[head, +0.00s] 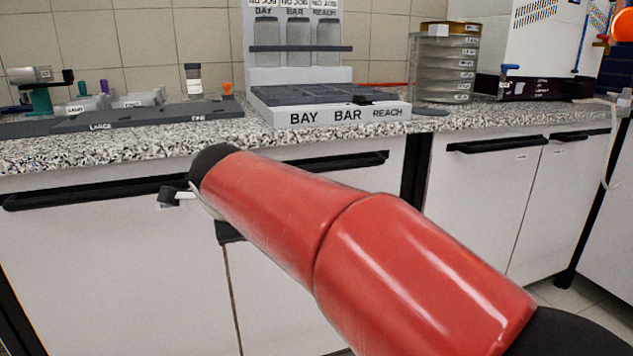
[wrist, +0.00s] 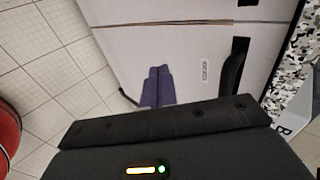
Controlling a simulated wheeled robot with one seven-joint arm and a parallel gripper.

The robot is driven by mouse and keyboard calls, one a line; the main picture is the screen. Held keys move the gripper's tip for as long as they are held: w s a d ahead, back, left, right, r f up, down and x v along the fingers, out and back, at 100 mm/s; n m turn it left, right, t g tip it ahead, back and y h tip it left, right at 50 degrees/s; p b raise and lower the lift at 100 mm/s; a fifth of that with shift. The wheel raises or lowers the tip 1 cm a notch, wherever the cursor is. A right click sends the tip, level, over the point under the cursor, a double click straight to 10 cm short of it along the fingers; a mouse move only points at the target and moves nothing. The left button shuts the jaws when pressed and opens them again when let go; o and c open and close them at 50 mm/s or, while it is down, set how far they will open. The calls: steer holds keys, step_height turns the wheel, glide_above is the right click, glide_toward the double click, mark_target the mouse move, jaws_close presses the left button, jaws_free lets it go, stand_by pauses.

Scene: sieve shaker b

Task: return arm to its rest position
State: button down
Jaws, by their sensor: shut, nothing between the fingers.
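My red arm reaches from the lower right toward the cabinet fronts in the head view, below the counter edge. My gripper shows in the wrist view (wrist: 158,75) as dark purplish fingers pressed together, with nothing between them. They stand out in front of a white cabinet front (wrist: 185,50) and a tiled floor. In the head view most of the gripper and wrist is hidden behind the red arm; only small dark and pale parts show at its far end.
A speckled counter (head: 205,145) runs above white cabinets with black bar handles (head: 500,145). On it stand a grey-white rack with jars (head: 385,112), a sieve stack (head: 443,65), a dark tray (head: 150,118) and small tools at left. A white machine (head: 545,45) stands at right.

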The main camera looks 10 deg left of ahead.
steer(key=s+d+f+n+g+h+p, duration=0.1)
steer(key=s+d+n, duration=0.2)
steer(key=d, duration=1)
steer(key=s+d+f+n+g+h+p, duration=0.1)
steer(key=s+d+n, duration=0.2)
steer(key=d, duration=1.1)
steer(key=s+d+f+n, duration=0.3)
steer(key=s+d+f, duration=0.1)
steer(key=s, duration=0.4)
steer(key=s+d+f+n+h, duration=0.1)
steer(key=s+d+f+n, duration=0.2)
steer(key=s+d, duration=0.4)
steer(key=shift+s+f+n+g+h+p, duration=0.3)
steer(key=shift+s+f+n+g+p, duration=0.15)
steer(key=shift+f, duration=0.25)
